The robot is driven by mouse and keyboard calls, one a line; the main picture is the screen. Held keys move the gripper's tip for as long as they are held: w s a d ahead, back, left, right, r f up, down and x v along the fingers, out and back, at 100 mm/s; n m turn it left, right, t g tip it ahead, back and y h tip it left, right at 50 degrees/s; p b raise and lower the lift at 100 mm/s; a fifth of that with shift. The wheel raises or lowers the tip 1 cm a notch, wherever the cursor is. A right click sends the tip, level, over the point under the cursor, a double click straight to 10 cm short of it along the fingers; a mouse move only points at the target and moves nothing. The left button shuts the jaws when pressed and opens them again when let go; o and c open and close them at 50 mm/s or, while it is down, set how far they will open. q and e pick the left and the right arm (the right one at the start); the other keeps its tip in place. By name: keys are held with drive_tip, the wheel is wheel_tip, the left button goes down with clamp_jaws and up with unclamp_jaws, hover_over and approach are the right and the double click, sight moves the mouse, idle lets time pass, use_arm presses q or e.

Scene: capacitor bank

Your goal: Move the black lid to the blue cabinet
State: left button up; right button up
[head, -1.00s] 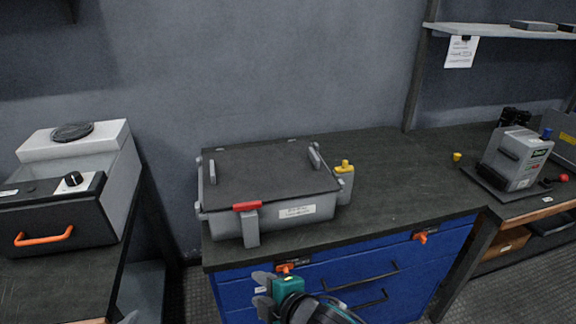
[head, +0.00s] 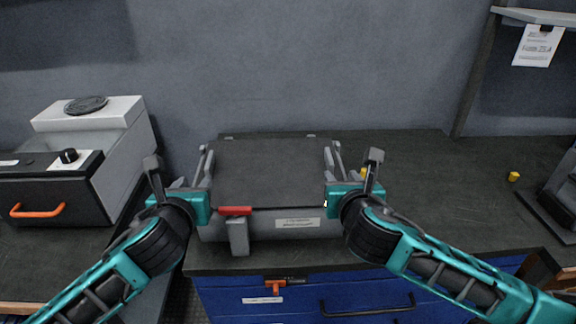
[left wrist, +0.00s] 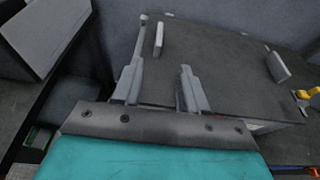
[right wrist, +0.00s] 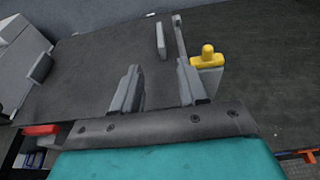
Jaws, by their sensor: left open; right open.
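The black lid (head: 270,170) lies flat on a grey box (head: 285,228) that stands on the dark top of the blue cabinet (head: 355,287). The lid has a grey handle near each side. My left gripper (head: 180,172) is open at the lid's left side; in the left wrist view the left handle (left wrist: 158,38) shows ahead between its fingers. My right gripper (head: 353,170) is open at the lid's right side; in the right wrist view the right handle (right wrist: 161,40) shows ahead between its fingers. Neither gripper visibly holds a handle.
A red-topped latch (head: 235,211) is on the box's front. A yellow-topped grey part (right wrist: 207,60) stands just right of the box. A grey and black machine (head: 90,160) stands on the left bench, across a gap.

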sight(208, 164)
use_arm(q)
drive_tip(key=shift+r, duration=0.1)
use_arm(e)
drive_tip(key=shift+r, duration=0.15)
use_arm(q)
drive_tip(key=shift+a, duration=0.1)
drive_tip(key=shift+w, duration=0.15)
use_arm(e)
drive_tip(key=shift+w, duration=0.1)
use_arm(q)
drive_tip(key=x, duration=1.2)
drive_tip(key=shift+w, duration=0.3)
use_arm(e)
drive_tip(key=x, duration=1.2)
drive_tip(key=shift+w+d, duration=0.1)
drive_tip(key=shift+w, duration=0.3)
use_arm(q)
drive_tip(key=shift+c, duration=0.2)
use_arm(e)
drive_tip(key=shift+c, duration=0.2)
use_arm(q)
drive_tip(key=shift+f, duration=0.2)
clamp_jaws()
use_arm(e)
clamp_jaws()
use_arm(q)
drive_tip(key=shift+r, duration=0.1)
